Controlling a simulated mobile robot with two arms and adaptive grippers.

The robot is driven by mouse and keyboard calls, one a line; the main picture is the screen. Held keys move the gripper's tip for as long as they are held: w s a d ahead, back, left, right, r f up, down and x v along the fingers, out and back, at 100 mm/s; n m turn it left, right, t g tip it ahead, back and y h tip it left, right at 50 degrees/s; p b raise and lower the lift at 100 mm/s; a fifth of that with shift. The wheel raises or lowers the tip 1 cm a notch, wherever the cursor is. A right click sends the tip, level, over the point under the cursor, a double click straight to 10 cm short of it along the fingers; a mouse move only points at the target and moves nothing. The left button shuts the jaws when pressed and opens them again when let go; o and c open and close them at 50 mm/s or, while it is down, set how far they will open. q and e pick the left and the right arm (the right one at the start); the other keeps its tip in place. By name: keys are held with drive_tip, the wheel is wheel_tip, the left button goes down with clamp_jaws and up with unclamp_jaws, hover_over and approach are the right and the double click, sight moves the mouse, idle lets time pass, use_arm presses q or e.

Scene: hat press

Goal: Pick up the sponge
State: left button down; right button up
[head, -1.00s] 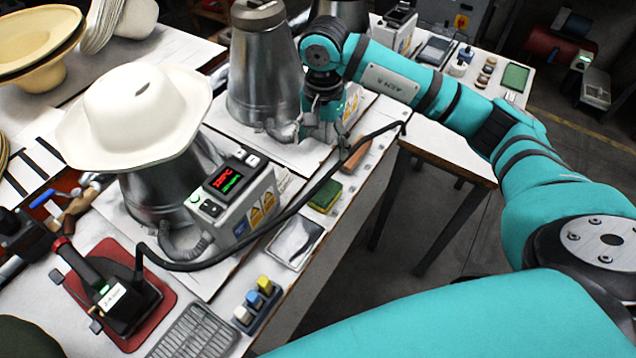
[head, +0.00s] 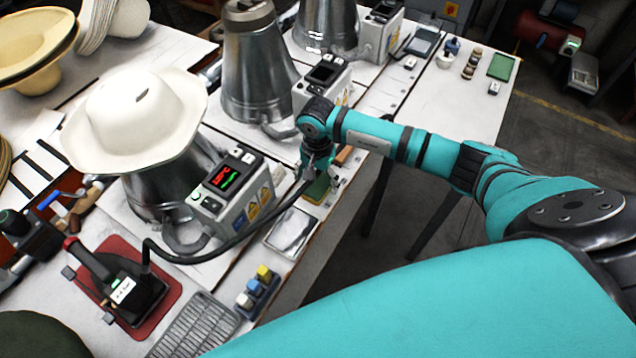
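The sponge (head: 317,189), green on top with a yellow lower part, lies near the front edge of the worktable, between the control box and the grey tray. My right gripper (head: 308,175) points down right at the sponge and covers part of it. Its fingers are small and dark, so I cannot tell whether they are open, shut or touching the sponge. My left gripper is not in view.
A control box (head: 234,194) with a black cable stands left of the sponge. A shallow grey tray (head: 292,233) lies in front of it. A wooden-handled tool (head: 344,155) lies just behind. The white hat (head: 135,118) sits on a metal form.

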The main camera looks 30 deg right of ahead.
wheel_tip(320, 180, down, 2)
drive_tip(key=shift+s+f, duration=0.1)
drive_tip(key=shift+f, duration=0.25)
drive_tip(key=shift+c, duration=0.5)
drive_tip(key=c, duration=0.7)
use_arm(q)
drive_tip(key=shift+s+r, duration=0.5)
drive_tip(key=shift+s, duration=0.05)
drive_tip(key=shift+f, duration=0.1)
use_arm(e)
drive_tip(key=shift+r, duration=0.1)
